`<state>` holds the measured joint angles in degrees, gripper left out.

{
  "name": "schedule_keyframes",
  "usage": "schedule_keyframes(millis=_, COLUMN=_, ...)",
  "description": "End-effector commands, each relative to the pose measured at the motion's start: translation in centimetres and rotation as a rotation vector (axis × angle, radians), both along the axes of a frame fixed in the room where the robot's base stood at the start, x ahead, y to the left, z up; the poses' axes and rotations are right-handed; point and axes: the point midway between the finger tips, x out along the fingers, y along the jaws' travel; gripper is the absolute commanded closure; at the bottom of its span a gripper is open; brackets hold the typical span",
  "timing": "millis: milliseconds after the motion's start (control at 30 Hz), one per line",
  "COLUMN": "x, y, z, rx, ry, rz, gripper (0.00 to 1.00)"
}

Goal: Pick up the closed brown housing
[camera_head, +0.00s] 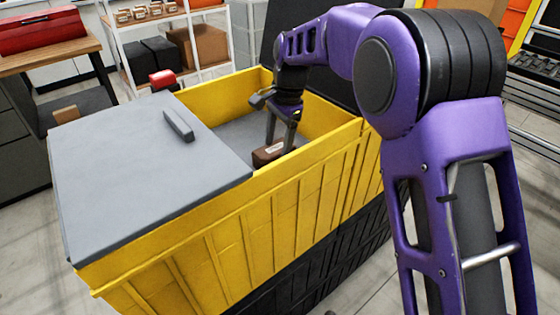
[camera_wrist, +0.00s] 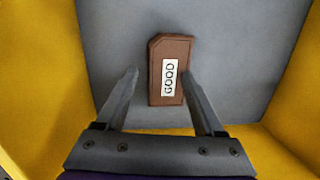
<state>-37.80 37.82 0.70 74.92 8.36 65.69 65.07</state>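The brown housing (camera_head: 263,156) lies inside the yellow bin, near the wall closest to the body camera. In the wrist view it is a brown block (camera_wrist: 157,92) with a clipped corner and a white label reading GOOD. My gripper (camera_head: 279,146) reaches down into the bin at the housing. In the wrist view my gripper (camera_wrist: 159,73) is open, with one finger on each side of the housing. A gap shows at the left finger; the right finger overlaps or nears the housing's right edge, and I cannot tell whether it touches.
The yellow bin (camera_head: 225,243) has tall walls around my gripper. A grey cover (camera_head: 130,175) with a dark bar handle (camera_head: 178,125) lies over its left part. Behind stand white shelves (camera_head: 124,53) and a wooden-topped table (camera_head: 45,53) with a red toolbox (camera_head: 42,32).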

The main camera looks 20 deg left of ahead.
Motion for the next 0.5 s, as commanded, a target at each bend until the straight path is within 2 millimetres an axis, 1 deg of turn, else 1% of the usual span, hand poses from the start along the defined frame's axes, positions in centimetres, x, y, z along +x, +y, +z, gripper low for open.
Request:
schedule_keyframes(millis=33, x=-2.0, y=-1.17, z=-4.44, rx=-0.067, ry=0.081, rz=0.013, gripper=0.72)
schedule_keyframes(millis=100, x=-1.99, y=-1.18, z=-4.44, rx=-0.067, ry=0.081, rz=0.014, gripper=0.85)
schedule_keyframes(millis=200, x=-1.95, y=-1.2, z=-4.43, rx=-0.067, ry=0.08, rz=0.014, gripper=1.0)
schedule_keyframes(millis=500, x=-1.85, y=-1.3, z=-4.37, rx=-0.068, ry=0.078, rz=0.013, gripper=1.0)
